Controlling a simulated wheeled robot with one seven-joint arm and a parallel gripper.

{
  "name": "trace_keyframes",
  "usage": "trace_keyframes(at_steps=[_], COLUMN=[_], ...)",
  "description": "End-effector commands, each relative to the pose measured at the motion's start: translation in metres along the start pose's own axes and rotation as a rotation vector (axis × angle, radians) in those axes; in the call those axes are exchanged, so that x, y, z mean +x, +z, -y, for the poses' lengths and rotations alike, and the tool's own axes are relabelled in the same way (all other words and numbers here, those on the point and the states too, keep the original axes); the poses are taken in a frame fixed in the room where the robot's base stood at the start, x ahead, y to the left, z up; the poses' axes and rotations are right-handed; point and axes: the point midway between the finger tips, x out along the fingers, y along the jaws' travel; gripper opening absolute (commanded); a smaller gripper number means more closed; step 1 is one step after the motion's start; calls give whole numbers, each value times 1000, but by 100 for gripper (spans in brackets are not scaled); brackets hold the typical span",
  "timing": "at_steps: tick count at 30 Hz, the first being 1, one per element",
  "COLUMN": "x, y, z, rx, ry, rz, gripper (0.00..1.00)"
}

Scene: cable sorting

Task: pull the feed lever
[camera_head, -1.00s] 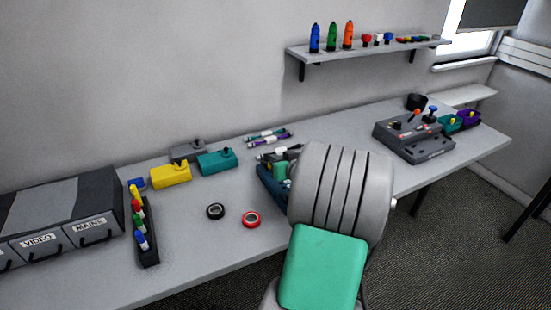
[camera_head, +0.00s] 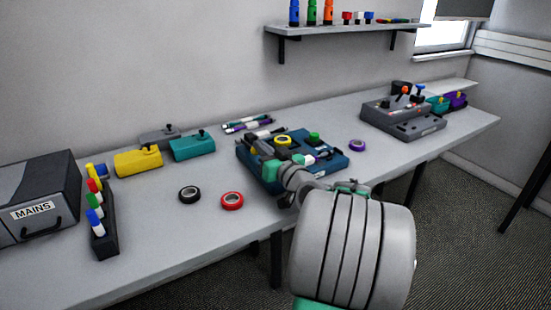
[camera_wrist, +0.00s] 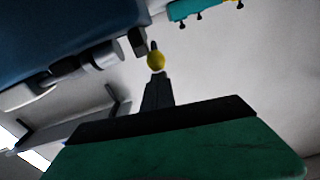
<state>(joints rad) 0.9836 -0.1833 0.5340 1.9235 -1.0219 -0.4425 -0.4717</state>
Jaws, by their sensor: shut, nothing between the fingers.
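A grey control box (camera_head: 402,122) stands at the right of the bench in the head view, with an orange-knobbed lever (camera_head: 405,90) and a blue-knobbed lever (camera_head: 419,89). No readable label shows which one is the feed lever. My gripper (camera_wrist: 156,82) is shut and empty, its dark fingers together in the wrist view. A yellow rounded thing (camera_wrist: 156,61) appears at the fingertips; I cannot tell whether they touch. In the head view my arm reaches over the front of the blue tray (camera_head: 335,168), well left of the control box, and my fingertips are not clear.
Black tape (camera_head: 190,195), red tape (camera_head: 232,201) and purple tape (camera_head: 357,146) lie on the bench. Yellow (camera_head: 138,163) and teal (camera_head: 193,148) boxes stand at the back. A shelf (camera_head: 345,36) hangs above.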

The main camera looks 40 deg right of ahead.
Motion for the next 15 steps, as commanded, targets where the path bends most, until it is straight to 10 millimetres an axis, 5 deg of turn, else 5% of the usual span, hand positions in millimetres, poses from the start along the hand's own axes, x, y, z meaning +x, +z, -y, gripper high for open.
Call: trace_keyframes(at_steps=[15], x=[0], y=[-2], z=[3], rx=[0], ry=[-7], rz=[-13], gripper=[0])
